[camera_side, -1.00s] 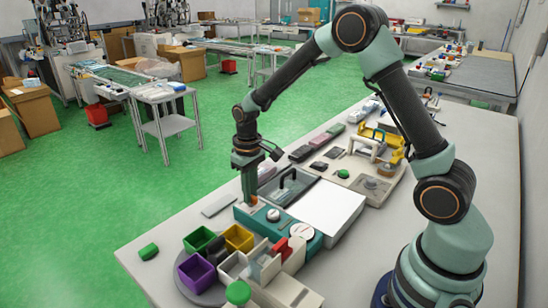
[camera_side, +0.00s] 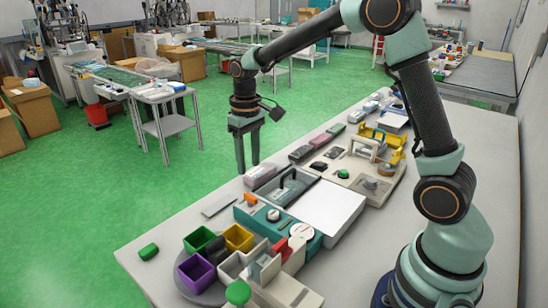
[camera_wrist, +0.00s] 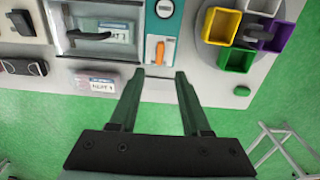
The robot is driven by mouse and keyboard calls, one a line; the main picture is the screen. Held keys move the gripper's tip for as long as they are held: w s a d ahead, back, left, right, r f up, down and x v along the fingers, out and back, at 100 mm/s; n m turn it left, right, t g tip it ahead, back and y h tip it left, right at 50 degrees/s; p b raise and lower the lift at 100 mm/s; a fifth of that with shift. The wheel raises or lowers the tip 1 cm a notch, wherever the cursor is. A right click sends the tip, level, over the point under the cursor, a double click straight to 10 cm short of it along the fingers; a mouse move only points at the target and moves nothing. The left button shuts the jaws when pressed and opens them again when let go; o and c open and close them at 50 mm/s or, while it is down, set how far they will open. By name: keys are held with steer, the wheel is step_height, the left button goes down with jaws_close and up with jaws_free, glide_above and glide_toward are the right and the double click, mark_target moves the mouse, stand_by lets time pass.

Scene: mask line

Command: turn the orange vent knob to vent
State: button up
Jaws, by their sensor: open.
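The orange vent knob (camera_side: 250,199) sits on the left end of the teal panel (camera_side: 252,219) in the side view. In the wrist view the knob (camera_wrist: 159,52) shows as an orange lever on a white plate, lying lengthwise along the teal panel. The plate's markings are too small to read. My gripper (camera_side: 248,167) hangs above the knob, apart from it, with its fingers pointing down. In the wrist view the fingers (camera_wrist: 160,75) are spread and nothing is between them.
A round white dial (camera_side: 272,214) sits on the same panel. Green, yellow and purple bins (camera_side: 196,272) stand at the front. A clear-lidded tray (camera_side: 287,187) and a white flat lid (camera_side: 327,209) lie behind the panel. A green block (camera_side: 149,251) lies at the table's left edge.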

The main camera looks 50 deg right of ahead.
steer(key=shift+r, duration=1.35)
steer(key=s+r+t, duration=0.2)
steer(key=s+r, duration=0.1)
steer(key=s, duration=0.5)
steer(key=s+a+r+t, duration=0.1)
steer(key=s+r+t, duration=0.2)
steer(key=s, duration=0.5)
steer(key=shift+a+r+t, duration=0.15)
steer(key=shift+r+t, duration=0.1)
steer(key=shift+t, duration=0.05)
steer(key=shift+w, duration=0.15)
steer(key=shift+c, duration=0.2)
stand_by(1.5)
